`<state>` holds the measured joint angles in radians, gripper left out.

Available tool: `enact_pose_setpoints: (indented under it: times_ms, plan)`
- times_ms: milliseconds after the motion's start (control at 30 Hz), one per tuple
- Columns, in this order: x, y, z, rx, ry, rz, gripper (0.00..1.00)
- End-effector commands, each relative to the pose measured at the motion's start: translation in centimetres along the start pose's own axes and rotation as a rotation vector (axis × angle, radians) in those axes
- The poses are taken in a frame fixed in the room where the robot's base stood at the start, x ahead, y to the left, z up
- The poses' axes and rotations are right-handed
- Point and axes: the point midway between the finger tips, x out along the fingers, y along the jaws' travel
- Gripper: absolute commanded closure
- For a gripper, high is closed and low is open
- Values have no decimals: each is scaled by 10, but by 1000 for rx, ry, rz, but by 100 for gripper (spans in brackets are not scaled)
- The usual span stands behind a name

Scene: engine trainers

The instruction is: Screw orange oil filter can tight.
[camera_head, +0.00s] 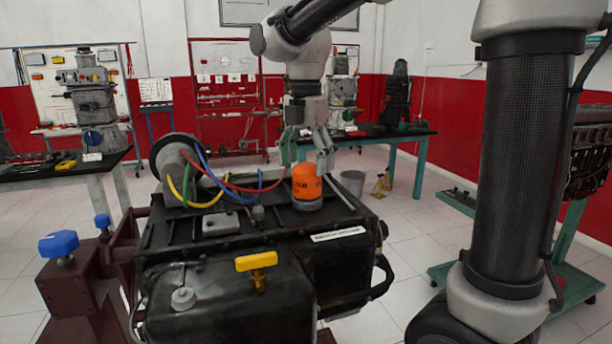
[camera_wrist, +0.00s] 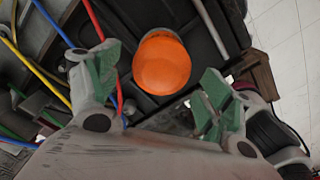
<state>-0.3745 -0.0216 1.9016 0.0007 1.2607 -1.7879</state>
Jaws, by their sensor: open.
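The orange oil filter can (camera_head: 306,183) stands upright on the top of the black engine trainer (camera_head: 245,235), on a grey round base. My gripper (camera_head: 308,158) points down above it, with its fingers spread. In the wrist view the can (camera_wrist: 162,64) shows as an orange round top, beyond and between the open green-padded fingers of my gripper (camera_wrist: 158,88). The fingers look apart from the can, with nothing held between them. The can's lower part and its seat are hidden in the wrist view.
Red, blue, green and yellow hoses (camera_head: 215,182) run close to the can's left. A yellow handle (camera_head: 257,262) and blue knobs (camera_head: 59,244) are nearer the front. A grey bucket (camera_head: 352,183) stands behind on the floor. Benches with other engines line the back.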

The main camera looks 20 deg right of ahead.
Motion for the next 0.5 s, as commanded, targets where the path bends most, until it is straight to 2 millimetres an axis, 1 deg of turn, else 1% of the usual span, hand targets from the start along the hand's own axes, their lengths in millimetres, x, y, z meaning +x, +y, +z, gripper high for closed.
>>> enact_pose_setpoints:
  times_ms: [33, 100, 200, 300, 500]
  plan:
    - [9, -1, 0, 1, 1, -2, 20]
    - [19, -1, 0, 1, 0, -2, 20]
    - [29, 0, 0, 2, 0, 0, 20]
    - [34, -1, 0, 2, 0, 0, 20]
    - [35, 0, 0, 2, 0, 1, 20]
